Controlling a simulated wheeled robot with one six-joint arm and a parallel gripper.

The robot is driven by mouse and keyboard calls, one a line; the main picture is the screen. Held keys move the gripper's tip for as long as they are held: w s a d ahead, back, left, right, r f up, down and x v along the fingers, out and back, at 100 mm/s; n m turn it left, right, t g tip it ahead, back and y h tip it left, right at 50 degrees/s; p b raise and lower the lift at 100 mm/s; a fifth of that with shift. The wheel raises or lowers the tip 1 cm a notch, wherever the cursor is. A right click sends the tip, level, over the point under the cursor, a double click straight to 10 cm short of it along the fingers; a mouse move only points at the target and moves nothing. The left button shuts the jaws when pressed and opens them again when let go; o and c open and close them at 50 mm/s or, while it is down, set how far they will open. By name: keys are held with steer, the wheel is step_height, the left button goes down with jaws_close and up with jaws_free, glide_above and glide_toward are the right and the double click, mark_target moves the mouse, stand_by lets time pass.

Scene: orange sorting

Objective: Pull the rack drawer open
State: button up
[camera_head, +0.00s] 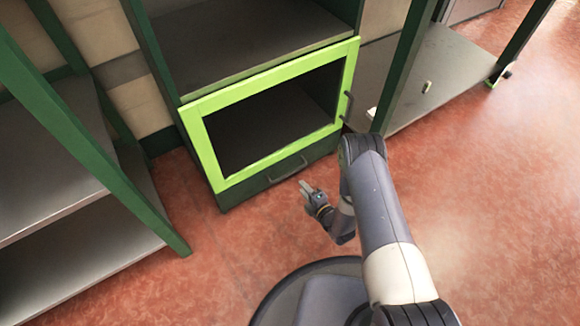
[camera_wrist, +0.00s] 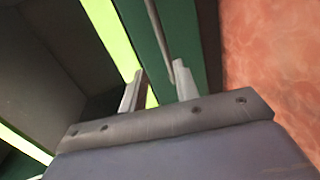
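The rack drawer (camera_head: 245,193) is the dark green front at the bottom of the rack, under a light green framed door. It looks closed, flush with the rack. Its grey bar handle (camera_head: 287,170) runs across the front. My gripper (camera_head: 305,187) is just in front of the handle's right end, low over the floor. In the wrist view my gripper (camera_wrist: 159,88) has its two fingers apart with nothing held. The handle (camera_wrist: 160,38) reaches down towards the space between the fingertips, nearer the right finger. I cannot tell whether it touches.
The light green door (camera_head: 195,140) has its own handle (camera_head: 347,105) on the right. Grey shelves with green posts (camera_head: 90,150) stand at the left. Another low shelf (camera_head: 450,75) is at the right. The red floor (camera_head: 260,240) in front of the drawer is clear.

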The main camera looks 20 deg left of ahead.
mark_target(288, 174)
steer(key=shift+s+a+f+b+x, duration=0.15)
steer(key=shift+b+x, duration=0.6)
steer(key=shift+x, duration=1.05)
steer(key=shift+s+a+f+b+x, duration=0.15)
steer(key=shift+b+x, duration=0.55)
steer(key=shift+x, duration=1.15)
steer(key=shift+s+f+b+x, duration=0.1)
steer(key=shift+b+x, duration=0.65)
steer(key=shift+x, duration=1.05)
steer(key=shift+n, duration=0.3)
steer(key=shift+c, duration=0.3)
jaws_close()
steer(key=shift+d, duration=0.1)
